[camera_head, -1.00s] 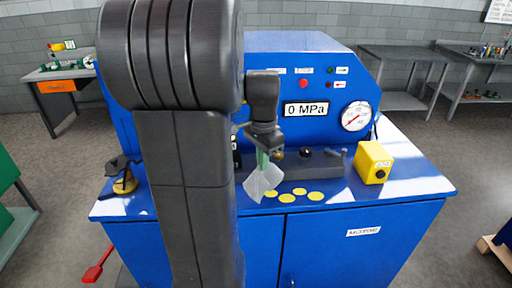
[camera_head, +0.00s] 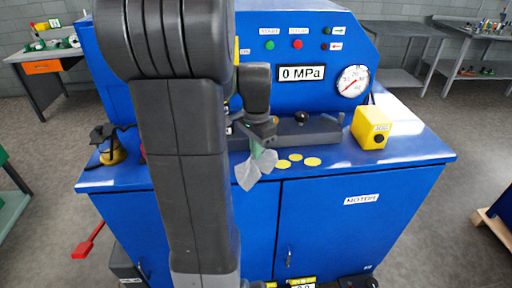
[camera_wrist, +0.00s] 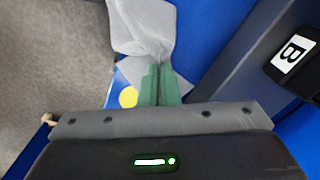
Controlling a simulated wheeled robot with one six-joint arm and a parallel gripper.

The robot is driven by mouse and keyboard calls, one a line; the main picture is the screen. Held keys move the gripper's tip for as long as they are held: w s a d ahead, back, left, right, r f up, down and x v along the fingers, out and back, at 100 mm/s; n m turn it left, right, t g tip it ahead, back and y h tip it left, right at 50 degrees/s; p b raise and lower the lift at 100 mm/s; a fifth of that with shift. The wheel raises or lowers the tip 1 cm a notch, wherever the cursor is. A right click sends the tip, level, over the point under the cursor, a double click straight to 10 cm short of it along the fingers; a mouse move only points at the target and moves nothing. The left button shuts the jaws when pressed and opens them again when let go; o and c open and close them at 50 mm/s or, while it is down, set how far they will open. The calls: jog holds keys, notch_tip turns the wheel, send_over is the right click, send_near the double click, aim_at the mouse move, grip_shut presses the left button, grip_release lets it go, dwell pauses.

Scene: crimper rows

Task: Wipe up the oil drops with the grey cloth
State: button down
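My gripper (camera_head: 262,150) has green fingers and is shut on the grey cloth (camera_head: 249,173), which hangs from the fingertips at the front edge of the blue bench top. In the wrist view the cloth (camera_wrist: 143,28) is bunched beyond the closed fingers (camera_wrist: 160,84). Three yellow oil drops show just right of the cloth in the head view: a left one (camera_head: 283,164), a middle one (camera_head: 296,157) and a right one (camera_head: 312,162). One yellow drop (camera_wrist: 128,97) shows left of the fingers in the wrist view. The surface behind the cloth is hidden.
A dark block with a black knob (camera_head: 300,117) stands behind the drops. A yellow box (camera_head: 372,127) stands to their right, and a yellow-and-black item (camera_head: 112,154) at the far left of the blue bench (camera_head: 413,149). A gauge panel rises behind.

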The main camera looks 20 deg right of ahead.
jog(key=c, duration=0.6)
grip_release()
jog(key=shift+f+b, duration=0.85)
jog(key=shift+f, duration=0.4)
jog(key=shift+r, duration=0.15)
jog(key=shift+c, duration=1)
grip_shut()
